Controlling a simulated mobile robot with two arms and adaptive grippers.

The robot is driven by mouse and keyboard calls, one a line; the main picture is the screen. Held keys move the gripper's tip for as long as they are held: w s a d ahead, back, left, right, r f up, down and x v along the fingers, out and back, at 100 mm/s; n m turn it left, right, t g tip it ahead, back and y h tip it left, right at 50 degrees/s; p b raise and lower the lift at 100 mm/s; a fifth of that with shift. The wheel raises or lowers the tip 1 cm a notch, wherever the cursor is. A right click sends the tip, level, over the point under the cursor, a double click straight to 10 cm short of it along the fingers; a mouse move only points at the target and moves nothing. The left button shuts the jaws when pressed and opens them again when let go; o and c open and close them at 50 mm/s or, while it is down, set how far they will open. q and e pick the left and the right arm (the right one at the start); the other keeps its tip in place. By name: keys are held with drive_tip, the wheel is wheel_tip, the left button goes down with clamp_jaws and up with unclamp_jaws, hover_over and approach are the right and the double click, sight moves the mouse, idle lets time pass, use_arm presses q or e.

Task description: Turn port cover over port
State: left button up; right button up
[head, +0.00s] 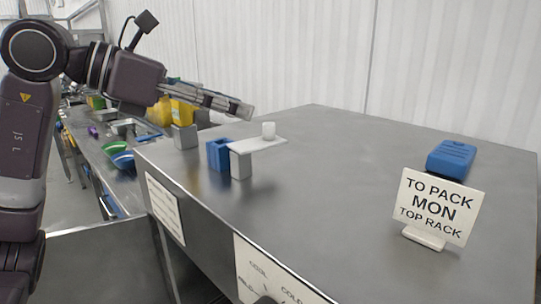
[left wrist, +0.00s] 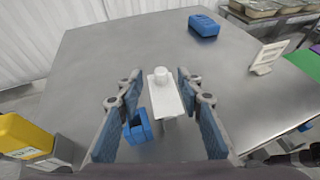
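The white flat cover (head: 262,144), with a short white round knob (head: 268,130) on top, rests on a grey post (head: 241,164) and sticks out to the right of it. A blue open-topped block (head: 219,154), perhaps the port, stands beside the post on the left, not under the cover. In the left wrist view the cover (left wrist: 164,97) and knob (left wrist: 162,76) appear between the fingers, with the blue block (left wrist: 138,128) near the left finger. My left gripper (head: 248,111) is open and empty, above the cover. My right gripper is not in view.
A blue box (head: 451,158) and a white sign (head: 438,206) stand on the right of the steel table (head: 330,215). A grey block (head: 185,137) and yellow containers (head: 177,111) are at the left. The table's middle is clear.

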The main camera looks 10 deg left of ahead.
sight(266, 124)
use_arm(q)
drive_tip(key=shift+d+f, duration=0.1)
drive_tip(key=shift+f, duration=0.6)
drive_tip(key=p+x, duration=0.1)
drive_tip(key=x, duration=0.6)
drive_tip(key=shift+w+d, duration=0.25)
drive_tip(key=shift+w, duration=0.05)
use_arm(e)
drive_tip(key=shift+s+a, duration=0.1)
use_arm(q)
clamp_jaws()
